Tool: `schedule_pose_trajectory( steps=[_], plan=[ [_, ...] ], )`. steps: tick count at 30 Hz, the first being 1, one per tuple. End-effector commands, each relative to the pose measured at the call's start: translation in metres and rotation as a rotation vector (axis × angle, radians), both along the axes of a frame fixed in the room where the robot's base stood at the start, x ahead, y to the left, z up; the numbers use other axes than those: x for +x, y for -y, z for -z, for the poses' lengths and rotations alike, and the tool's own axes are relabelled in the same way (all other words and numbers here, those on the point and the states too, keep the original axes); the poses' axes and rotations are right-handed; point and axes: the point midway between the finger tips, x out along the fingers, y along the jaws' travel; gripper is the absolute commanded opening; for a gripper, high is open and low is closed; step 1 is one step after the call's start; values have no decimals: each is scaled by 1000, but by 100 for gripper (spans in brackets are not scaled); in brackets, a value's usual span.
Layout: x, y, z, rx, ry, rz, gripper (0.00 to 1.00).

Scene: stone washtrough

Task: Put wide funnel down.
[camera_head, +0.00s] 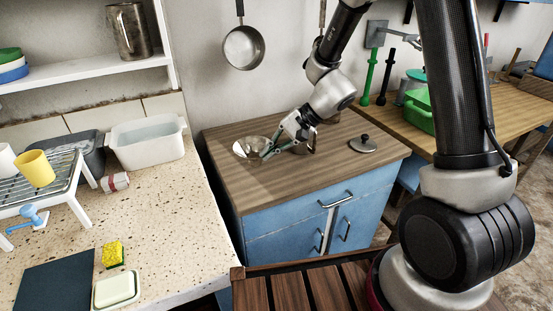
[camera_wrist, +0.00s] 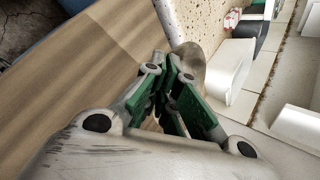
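The wide funnel (camera_head: 250,148) is a shiny metal bowl shape at the left back of the wooden cabinet top (camera_head: 290,187). My gripper (camera_head: 268,152), with green fingers, reaches it from the right and is shut on its rim. In the wrist view the fingers (camera_wrist: 173,64) come close together, and part of the funnel (camera_wrist: 192,58) shows beyond their tips. The fingers hide the rest of it there. I cannot tell whether the funnel touches the wood or hangs just above it.
A metal pot (camera_head: 306,143) stands partly hidden behind my gripper. A round lid with a black knob (camera_head: 363,145) lies to the right. The front of the cabinet top is clear. A speckled counter (camera_head: 170,215) with a white basin (camera_head: 148,147) adjoins at left. A pan (camera_head: 243,48) hangs above.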

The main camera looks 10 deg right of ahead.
Motion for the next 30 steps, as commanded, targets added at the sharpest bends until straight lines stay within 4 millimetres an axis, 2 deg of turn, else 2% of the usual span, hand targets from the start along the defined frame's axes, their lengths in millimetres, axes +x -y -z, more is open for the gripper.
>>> schedule_pose_trajectory(
  steps=[10, 23, 27, 30],
  plan=[
    [0, 0, 46, 1, -3, 0, 0],
    [0, 0, 52, 1, 0, 1, 0],
    [0, 0, 51, 1, 0, 0, 27],
    [0, 0, 51, 1, 0, 0, 27]
  ],
)
